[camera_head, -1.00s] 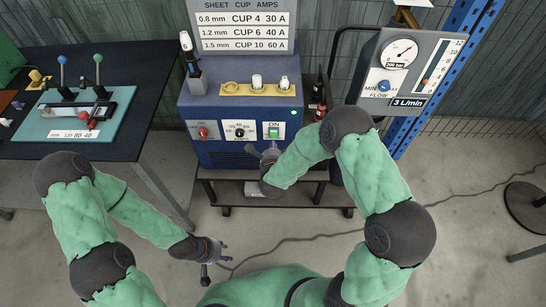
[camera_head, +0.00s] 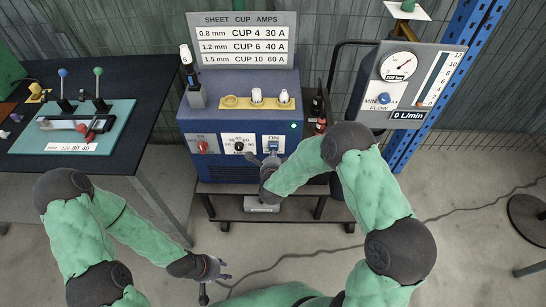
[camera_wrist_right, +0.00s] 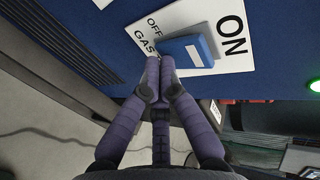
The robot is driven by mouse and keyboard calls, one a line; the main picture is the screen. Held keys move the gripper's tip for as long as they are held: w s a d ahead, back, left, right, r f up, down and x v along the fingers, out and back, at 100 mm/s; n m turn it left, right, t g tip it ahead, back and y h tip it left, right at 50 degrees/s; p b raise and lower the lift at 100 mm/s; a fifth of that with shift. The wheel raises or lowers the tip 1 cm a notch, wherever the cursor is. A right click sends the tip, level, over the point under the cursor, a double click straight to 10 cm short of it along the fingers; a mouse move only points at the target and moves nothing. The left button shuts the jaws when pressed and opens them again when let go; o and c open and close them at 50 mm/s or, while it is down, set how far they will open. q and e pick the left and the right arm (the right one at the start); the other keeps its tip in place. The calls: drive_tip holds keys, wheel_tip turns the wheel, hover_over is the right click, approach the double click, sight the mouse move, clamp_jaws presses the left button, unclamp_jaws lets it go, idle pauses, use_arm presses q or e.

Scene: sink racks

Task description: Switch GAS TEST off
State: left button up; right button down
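The GAS TEST switch (camera_head: 273,146) is a blue rocker on a white plate marked ON, at the lower right of the blue machine's front. In the right wrist view the blue rocker (camera_wrist_right: 187,52) shows close up, with the words OFF, GAS and ON around it; the rest of the label is hidden. My right gripper (camera_head: 270,158) is at the switch. In the wrist view its fingertips (camera_wrist_right: 161,64) are together at the OFF-side edge of the rocker; I cannot tell if they touch. My left gripper (camera_head: 224,269) is open and empty, low over the floor.
The flow meter box (camera_head: 411,80) at the right reads 0 L/min. A red knob (camera_head: 202,146) and an amps dial (camera_head: 239,146) sit left of the switch on the machine (camera_head: 215,124). A dark bench (camera_head: 130,110) with levers stands at the left. A cable lies on the floor.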

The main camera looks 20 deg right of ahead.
use_arm(q)
drive_tip(key=shift+r, duration=0.1)
use_arm(e)
drive_tip(key=shift+r, duration=0.2)
drive_tip(key=shift+w+r+p, duration=0.1)
drive_tip(key=shift+r+p, duration=0.4)
drive_tip(key=shift+r, duration=0.35)
use_arm(q)
drive_tip(key=shift+r, duration=0.45)
drive_tip(key=shift+s+f, duration=0.1)
